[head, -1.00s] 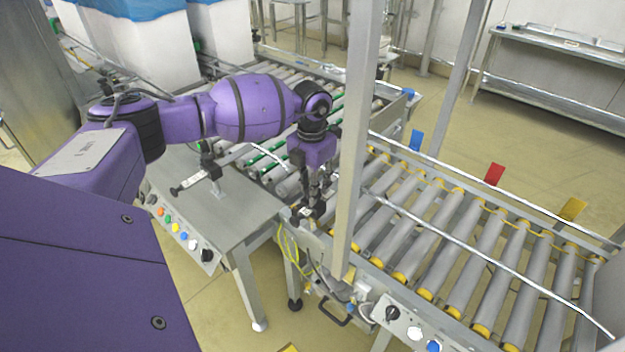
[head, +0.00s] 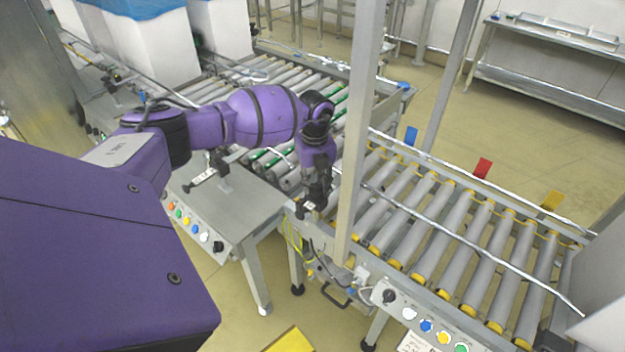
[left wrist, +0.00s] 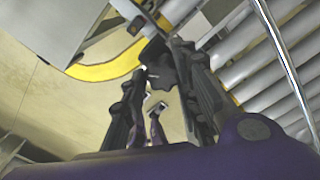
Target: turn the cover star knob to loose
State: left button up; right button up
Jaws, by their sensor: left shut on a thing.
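My left gripper (head: 310,206) reaches down at the near end of the right roller conveyor, just left of the upright grey post. In the left wrist view its two dark fingers (left wrist: 161,62) are closed on a black knob (left wrist: 158,64), which I take to be the cover star knob. The fingers hide part of the knob, so its lobes and turn angle cannot be told. In the head view the gripper covers the knob. My right gripper is not in view.
The upright post (head: 359,140) stands close beside my left gripper. The right roller conveyor (head: 455,225) has a button panel (head: 425,325) in front. A steel table (head: 235,205) with a button row stands left. Yellow cables hang below the gripper.

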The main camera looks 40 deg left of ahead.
pick_arm(q)
jog(key=n+p, duration=0.1)
jog(key=n, duration=0.1)
jog(key=r+n+p, duration=0.1)
jog(key=n, duration=0.1)
jog(key=shift+a+n+p, duration=0.2)
jog(key=shift+n+p, duration=0.1)
jog(key=shift+n, duration=0.1)
jog(key=n+p, duration=0.1)
jog(key=n, duration=0.1)
jog(key=shift+f+n, duration=0.15)
jog(key=shift+n, duration=0.15)
jog(key=shift+d+f+n+p, duration=0.1)
jog(key=shift+f+n+p, duration=0.05)
jog(key=shift+n+p, duration=0.25)
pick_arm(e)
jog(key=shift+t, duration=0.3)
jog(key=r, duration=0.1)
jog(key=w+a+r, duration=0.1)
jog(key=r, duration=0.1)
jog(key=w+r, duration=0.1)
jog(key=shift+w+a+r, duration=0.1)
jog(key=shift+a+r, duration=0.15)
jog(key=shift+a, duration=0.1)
pick_arm(q)
jog(key=shift+s+f, duration=0.1)
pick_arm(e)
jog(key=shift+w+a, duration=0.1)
